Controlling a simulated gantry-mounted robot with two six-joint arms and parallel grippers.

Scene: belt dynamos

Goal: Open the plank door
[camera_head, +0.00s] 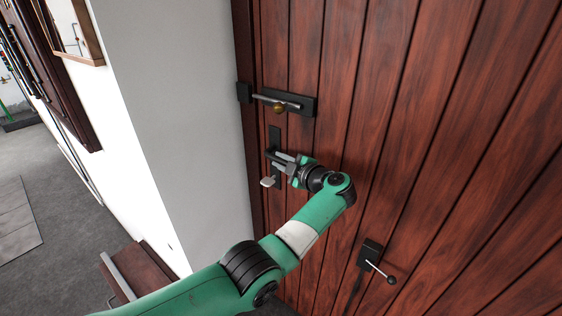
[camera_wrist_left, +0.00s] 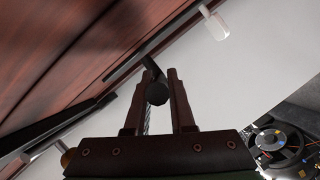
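The plank door (camera_head: 345,110) is reddish-brown wood and looks shut. It also shows in the left wrist view (camera_wrist_left: 60,60). A black door handle (camera_head: 275,134) is mounted near its left edge; its lower part is mostly behind my gripper. My left gripper (camera_head: 282,163) is at this handle. In the left wrist view, a dark bar with a round end (camera_wrist_left: 157,93) lies between its two spread fingers (camera_wrist_left: 158,88). I cannot tell whether both fingers touch the bar. My right gripper is in neither view.
Above the handle sits a slide bolt (camera_head: 292,103) with a brass knob. A pale tab (camera_head: 268,182) sticks out below the handle. A lever with a ball end (camera_head: 379,271) is lower right on the door. A grey wall (camera_head: 180,90) stands close on the left.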

